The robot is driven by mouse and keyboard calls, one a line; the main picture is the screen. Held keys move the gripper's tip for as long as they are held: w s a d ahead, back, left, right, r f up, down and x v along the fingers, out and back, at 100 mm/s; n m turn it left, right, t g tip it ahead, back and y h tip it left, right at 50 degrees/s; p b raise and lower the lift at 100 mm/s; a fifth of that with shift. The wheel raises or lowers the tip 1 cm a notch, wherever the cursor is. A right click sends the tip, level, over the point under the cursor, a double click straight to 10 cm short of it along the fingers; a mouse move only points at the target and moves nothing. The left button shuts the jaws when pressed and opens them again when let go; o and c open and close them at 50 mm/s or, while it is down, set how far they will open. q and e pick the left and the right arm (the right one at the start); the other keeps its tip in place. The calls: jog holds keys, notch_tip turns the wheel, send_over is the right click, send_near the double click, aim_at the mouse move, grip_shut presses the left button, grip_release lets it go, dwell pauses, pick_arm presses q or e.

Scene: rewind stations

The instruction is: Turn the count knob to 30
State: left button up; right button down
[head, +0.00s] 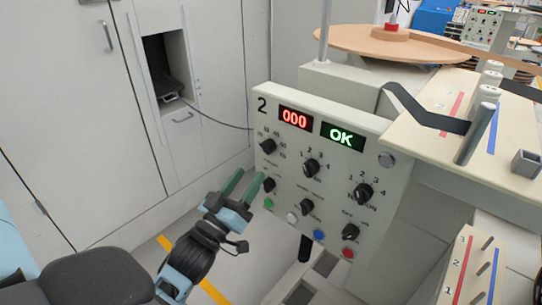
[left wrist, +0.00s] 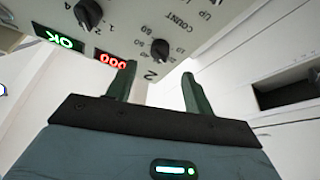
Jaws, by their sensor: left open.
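The count knob (head: 268,146) is a small black knob at the upper left of the light panel (head: 347,133) marked 2. Printed numbers ring it. In the left wrist view the count knob (left wrist: 160,49) shows upside down beside the word COUNT, beyond my fingertips. I cannot tell which number its pointer is at. A red display (head: 295,118) reads 000. My left gripper (head: 245,182) is open and empty, its green fingers pointing up in front of the panel's left edge, below the count knob. In the wrist view the open jaws (left wrist: 158,82) are apart from the knob. My right gripper is not in view.
A green display (head: 342,136) reads OK. Several other black knobs, including one (head: 311,168) right of the count knob, and coloured buttons (head: 319,235) crowd the panel. A dark strap (head: 425,112) crosses the table at right. White cabinets (head: 75,120) stand at left.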

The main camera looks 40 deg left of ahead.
aim_at(265, 152)
pick_arm(q)
jog(key=x, duration=0.7)
jog(key=shift+w+p, duration=0.3)
jog(key=shift+p, duration=0.05)
jog(key=c, duration=1)
